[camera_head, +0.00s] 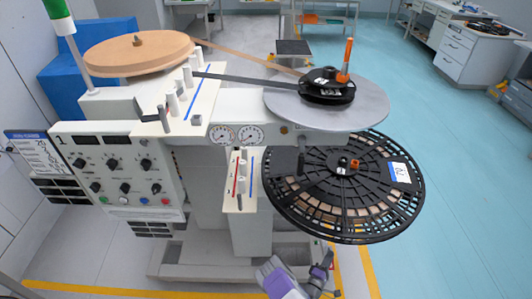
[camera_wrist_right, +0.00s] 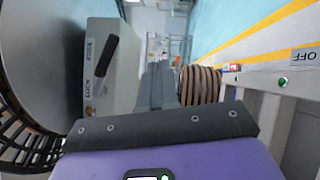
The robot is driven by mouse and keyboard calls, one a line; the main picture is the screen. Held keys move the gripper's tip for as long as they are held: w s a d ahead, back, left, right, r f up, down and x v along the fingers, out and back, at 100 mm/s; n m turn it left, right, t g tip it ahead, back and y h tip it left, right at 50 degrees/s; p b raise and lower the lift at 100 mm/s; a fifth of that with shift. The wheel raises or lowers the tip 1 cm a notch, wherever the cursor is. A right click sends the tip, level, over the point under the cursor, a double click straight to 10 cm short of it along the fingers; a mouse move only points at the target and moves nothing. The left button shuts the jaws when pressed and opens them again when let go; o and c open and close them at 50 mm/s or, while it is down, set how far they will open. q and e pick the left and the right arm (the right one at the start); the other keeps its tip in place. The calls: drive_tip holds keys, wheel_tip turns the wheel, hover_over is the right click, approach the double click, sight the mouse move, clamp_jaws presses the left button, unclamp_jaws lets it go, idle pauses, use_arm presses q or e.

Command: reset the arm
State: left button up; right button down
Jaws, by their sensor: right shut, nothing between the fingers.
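My right arm, purple and grey, comes in at the bottom of the head view, below the large black reel (camera_head: 290,215). Its dark right gripper (camera_head: 322,268) is in front of the machine's lower column, near the yellow floor line. In the right wrist view the grey fingers of the right gripper (camera_wrist_right: 159,82) are together, with nothing held. A striped brown and black roll (camera_wrist_right: 200,86) shows just right of the fingers; whether they touch it I cannot tell. My left gripper is in neither view.
The rewind machine carries a tan roll (camera_head: 135,52), a grey disc (camera_head: 290,108) and a control panel (camera_head: 115,165). The wrist view shows a grey box with a black lever (camera_wrist_right: 106,60) at left and an OFF label (camera_wrist_right: 305,56) at right. Blue floor (camera_head: 455,165) is clear at right.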

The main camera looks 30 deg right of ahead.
drive_tip(key=s+a+m+g+y+p, duration=0.1)
drive_tip(key=s+a+m+g+y, duration=0.15)
drive_tip(key=s+g, duration=0.55)
drive_tip(key=s+a+m+g+y, duration=0.1)
drive_tip(key=s+m+g+y, duration=0.1)
drive_tip(key=s+m+g, duration=0.35)
drive_tip(key=s+a+m+g+y+p, duration=0.1)
drive_tip(key=s+a+g+y, duration=0.1)
drive_tip(key=s+a+y, duration=0.3)
drive_tip(key=a+g+y, duration=0.2)
drive_tip(key=a, duration=0.4)
drive_tip(key=w+a+r+m+t+y, duration=0.1)
drive_tip(key=w+a+y, duration=0.15)
drive_tip(key=a, duration=0.35)
drive_tip(key=w+a+r+t+y+p, duration=0.1)
drive_tip(key=a+r+y, duration=0.15)
drive_tip(key=a, duration=0.35)
drive_tip(key=w+a+r+m+t+y, duration=0.1)
drive_tip(key=w+a+y, duration=0.15)
drive_tip(key=a, duration=0.35)
drive_tip(key=w+a+r+n+t+y+p, duration=0.1)
drive_tip(key=w+a+r+t+y, duration=0.2)
drive_tip(key=w+a+r+t, duration=0.4)
wheel_tip(320, 180, up, 3)
drive_tip(key=w+a, duration=0.1)
drive_tip(key=a, duration=0.1)
drive_tip(key=shift+w+a, duration=0.35)
drive_tip(key=shift+w, duration=0.05)
